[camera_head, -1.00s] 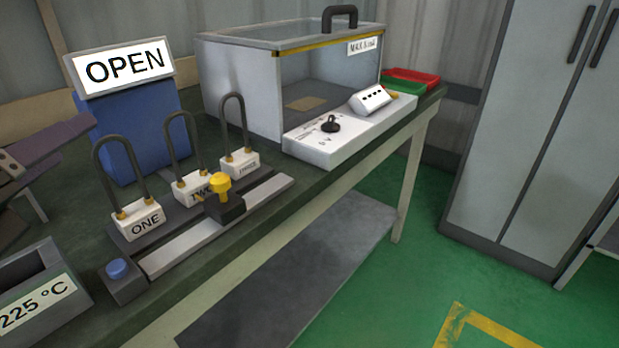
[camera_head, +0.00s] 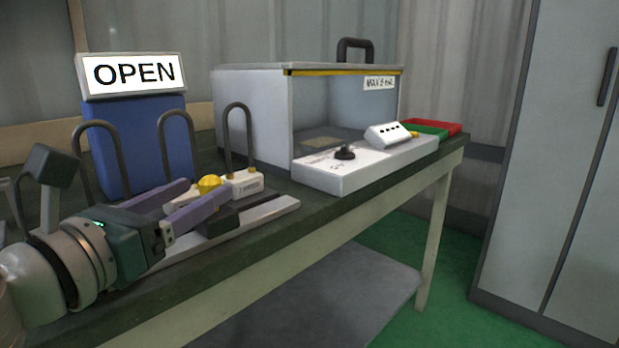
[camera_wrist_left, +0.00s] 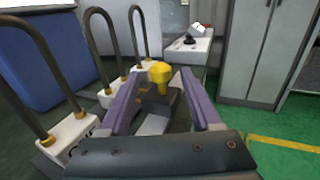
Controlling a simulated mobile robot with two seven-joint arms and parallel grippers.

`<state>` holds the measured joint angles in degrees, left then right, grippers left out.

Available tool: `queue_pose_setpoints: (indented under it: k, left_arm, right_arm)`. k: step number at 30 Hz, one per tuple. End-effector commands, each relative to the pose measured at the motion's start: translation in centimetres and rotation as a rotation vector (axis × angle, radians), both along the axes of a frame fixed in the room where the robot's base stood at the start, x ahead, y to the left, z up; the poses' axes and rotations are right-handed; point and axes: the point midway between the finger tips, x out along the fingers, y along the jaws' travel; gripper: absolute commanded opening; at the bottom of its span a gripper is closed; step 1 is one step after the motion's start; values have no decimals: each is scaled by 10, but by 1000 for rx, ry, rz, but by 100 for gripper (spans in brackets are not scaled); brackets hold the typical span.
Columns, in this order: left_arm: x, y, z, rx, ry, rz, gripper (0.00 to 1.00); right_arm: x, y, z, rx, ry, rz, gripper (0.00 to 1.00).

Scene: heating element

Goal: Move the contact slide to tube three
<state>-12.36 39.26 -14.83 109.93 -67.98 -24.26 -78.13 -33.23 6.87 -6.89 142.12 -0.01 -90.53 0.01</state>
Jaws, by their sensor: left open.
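The contact slide is a dark block (camera_head: 228,216) with a yellow knob (camera_head: 209,183) on a metal rail (camera_head: 268,212). My left gripper (camera_head: 212,190) comes in from the left, open, its two purple fingers to either side of the knob. In the left wrist view the knob (camera_wrist_left: 158,72) shows between the open fingers (camera_wrist_left: 160,80), apart from both. Tube three (camera_head: 241,184), a white base with a dark looped tube, stands behind the rail, right of the knob. Tubes one and two are partly hidden by my gripper and arm. My right gripper is out of view.
A blue box (camera_head: 135,150) with an OPEN sign (camera_head: 133,73) stands behind the tubes. A glass-fronted enclosure (camera_head: 250,110) and a white control panel (camera_head: 365,165) are to the right. Red (camera_head: 440,126) and green trays lie at the far end. A grey cabinet (camera_head: 560,180) stands right.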

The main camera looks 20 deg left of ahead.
Motion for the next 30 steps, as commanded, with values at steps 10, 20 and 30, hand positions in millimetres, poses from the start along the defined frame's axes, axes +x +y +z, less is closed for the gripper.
queue_pose_setpoints:
  k: [10, 20, 30]
  left_arm:
    - [35, 0, 0, -2, -1, 0, 65]
    - [36, 0, 0, -3, 1, 0, 62]
    - [36, 0, 0, -3, 1, 0, 24]
  right_arm:
    - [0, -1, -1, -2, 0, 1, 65]
    - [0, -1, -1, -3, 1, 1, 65]
    - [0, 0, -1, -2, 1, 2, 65]
